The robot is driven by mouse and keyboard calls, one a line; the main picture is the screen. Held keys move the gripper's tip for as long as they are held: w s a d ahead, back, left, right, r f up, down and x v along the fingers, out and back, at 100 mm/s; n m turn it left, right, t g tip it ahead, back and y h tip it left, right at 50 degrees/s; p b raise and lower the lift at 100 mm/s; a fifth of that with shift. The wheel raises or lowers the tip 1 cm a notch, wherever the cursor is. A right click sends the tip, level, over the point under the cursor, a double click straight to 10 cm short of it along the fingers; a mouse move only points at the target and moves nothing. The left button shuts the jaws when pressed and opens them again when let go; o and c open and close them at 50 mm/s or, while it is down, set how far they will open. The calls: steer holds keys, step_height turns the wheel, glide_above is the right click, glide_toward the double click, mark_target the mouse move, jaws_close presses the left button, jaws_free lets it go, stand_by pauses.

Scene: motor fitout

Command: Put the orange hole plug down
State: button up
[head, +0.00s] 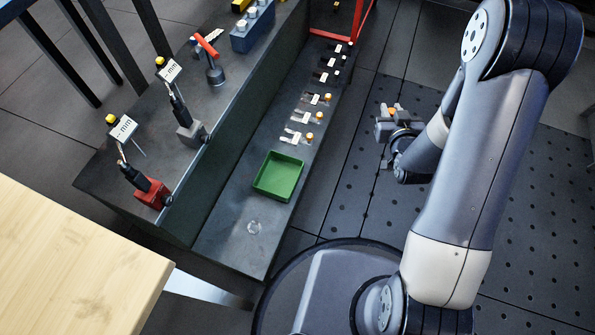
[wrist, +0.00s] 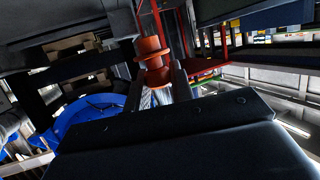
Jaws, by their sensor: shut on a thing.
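The orange hole plug (wrist: 153,62) is a small ribbed orange piece held between the two fingers of my gripper (wrist: 158,88) in the wrist view. In the head view my gripper (head: 385,122) is up in the air to the right of the dark bench, over the perforated floor. A bit of the orange plug (head: 391,111) shows there. My gripper is shut on the plug, and the plug touches nothing else that I can see.
The dark bench's lower shelf (head: 225,240) holds a green tray (head: 278,177) and several small parts with orange knobs. Its upper level carries a red fixture (head: 152,194), a grey fixture (head: 192,134) and a blue block (head: 253,28). A wooden table (head: 70,265) stands at the lower left.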

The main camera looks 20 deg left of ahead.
steer(key=a+f+n+g+y, duration=0.2)
steer(key=a+f+n+y, duration=0.15)
steer(key=a, duration=0.45)
steer(key=n+g+y+p, duration=0.1)
steer(key=n+g+y, duration=0.6)
steer(key=n+g, duration=0.1)
glide_above(291, 174)
steer(key=shift+h, duration=0.25)
step_height(291, 174, down, 20)
steer(key=shift+r, duration=0.2)
steer(key=shift+f+b, duration=0.4)
steer(key=shift+f, duration=1.5)
steer(key=shift+f+b, duration=0.25)
steer(key=shift+b, duration=0.05)
steer(key=o, duration=0.9)
steer(key=shift+r, duration=0.1)
steer(key=shift+o, duration=0.2)
